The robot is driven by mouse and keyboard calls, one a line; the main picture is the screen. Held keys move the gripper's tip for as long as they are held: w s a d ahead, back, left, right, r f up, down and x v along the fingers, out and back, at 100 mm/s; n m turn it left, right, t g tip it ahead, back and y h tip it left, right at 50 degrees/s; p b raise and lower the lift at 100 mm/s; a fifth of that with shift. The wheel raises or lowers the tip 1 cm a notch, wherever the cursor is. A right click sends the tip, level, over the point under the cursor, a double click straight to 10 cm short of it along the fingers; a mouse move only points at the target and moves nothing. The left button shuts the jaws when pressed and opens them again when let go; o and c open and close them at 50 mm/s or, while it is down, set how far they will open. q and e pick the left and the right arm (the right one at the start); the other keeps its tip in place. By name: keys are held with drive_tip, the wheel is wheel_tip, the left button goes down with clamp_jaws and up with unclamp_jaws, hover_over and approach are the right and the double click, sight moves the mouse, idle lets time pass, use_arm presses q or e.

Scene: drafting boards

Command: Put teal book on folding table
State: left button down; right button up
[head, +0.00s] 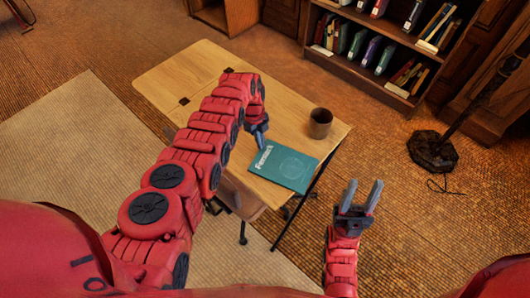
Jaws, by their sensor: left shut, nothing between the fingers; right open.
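The teal book (288,170) lies flat on the light wooden folding table (185,75), near its front right edge. The book has white lettering and a faint round design on its cover. My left gripper (260,142) is shut with nothing held, at the book's upper left corner; I cannot tell whether it touches the book. My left arm crosses over the table and hides part of it. My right gripper (360,192) is open and empty, to the right of the table and apart from it.
A brown cup (320,123) stands on the table just behind the book. A dark bookshelf (340,66) with several books stands at the back right. A dark stand with a heavy base (432,152) is on the floor at right. A pale rug (70,150) lies at left.

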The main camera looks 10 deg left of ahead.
use_arm(q)
drive_tip(key=shift+s+d+r+p, duration=0.15)
drive_tip(key=shift+s+d+p, duration=0.15)
drive_tip(key=shift+d+p, duration=0.1)
drive_tip(key=p, duration=0.6)
approach(286, 170)
drive_tip(key=f, duration=0.1)
drive_tip(key=d+f, duration=0.1)
drive_tip(key=f, duration=0.3)
drive_tip(key=shift+s+d+f, duration=0.1)
drive_tip(key=shift+s+d, duration=0.1)
drive_tip(key=shift+s, duration=0.05)
drive_tip(key=shift+a+f, duration=0.1)
drive_tip(key=shift+f, duration=0.45)
drive_tip(key=shift+f+b, duration=0.4)
drive_tip(key=shift+f, duration=0.1)
drive_tip(key=shift+s+r, duration=0.1)
drive_tip(key=shift+s, duration=0.05)
